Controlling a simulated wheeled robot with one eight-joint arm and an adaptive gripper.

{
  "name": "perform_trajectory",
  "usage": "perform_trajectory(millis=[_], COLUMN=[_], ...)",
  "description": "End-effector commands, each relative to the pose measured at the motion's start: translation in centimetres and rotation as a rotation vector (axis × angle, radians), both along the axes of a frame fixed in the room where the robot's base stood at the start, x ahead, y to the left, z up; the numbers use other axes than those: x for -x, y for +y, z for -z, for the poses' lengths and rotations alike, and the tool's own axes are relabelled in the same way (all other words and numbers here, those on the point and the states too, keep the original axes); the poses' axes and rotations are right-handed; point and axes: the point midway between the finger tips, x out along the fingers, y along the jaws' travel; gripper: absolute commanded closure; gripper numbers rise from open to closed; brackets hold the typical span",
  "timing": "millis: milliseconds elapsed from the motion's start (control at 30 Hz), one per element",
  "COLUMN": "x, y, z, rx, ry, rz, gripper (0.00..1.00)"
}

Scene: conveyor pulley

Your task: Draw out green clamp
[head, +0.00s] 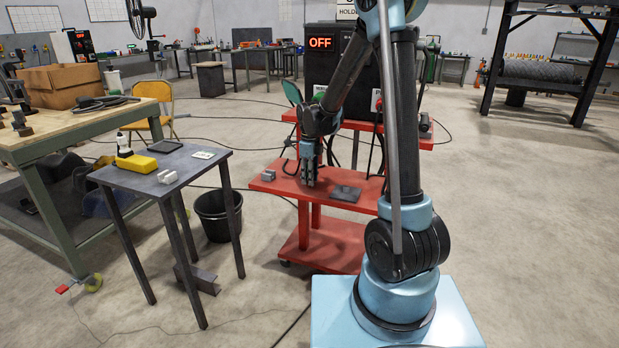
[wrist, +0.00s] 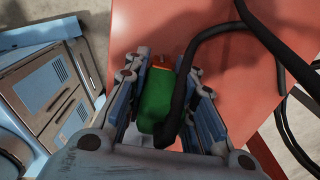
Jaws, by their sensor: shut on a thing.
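The green clamp (wrist: 157,98) sits between the fingers of my gripper (wrist: 164,72) in the wrist view. It has a green body with an orange-brown end pointing away from the palm, and a black cable beside it. My gripper is shut on it. In the head view my gripper (head: 309,178) points down just above the middle shelf of the red cart (head: 262,186). The clamp itself is hard to make out there. Whether its tip touches the shelf cannot be told.
A dark machine with a lit OFF sign (head: 320,42) stands on the cart top, with dark cables hanging down. A grey plate (head: 346,193) and a small pale block (head: 268,175) lie on the shelf. A small grey table (head: 150,181) and black bucket (head: 218,215) stand left.

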Motion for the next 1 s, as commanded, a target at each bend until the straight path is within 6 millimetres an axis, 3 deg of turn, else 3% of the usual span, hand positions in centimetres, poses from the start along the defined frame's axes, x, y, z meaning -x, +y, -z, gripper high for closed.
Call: perform_trajectory(millis=[1000], x=[-0.2], y=[0.0], z=[-1.2], rx=[0.001], ry=[-0.003], rz=[0.001], gripper=[1.0])
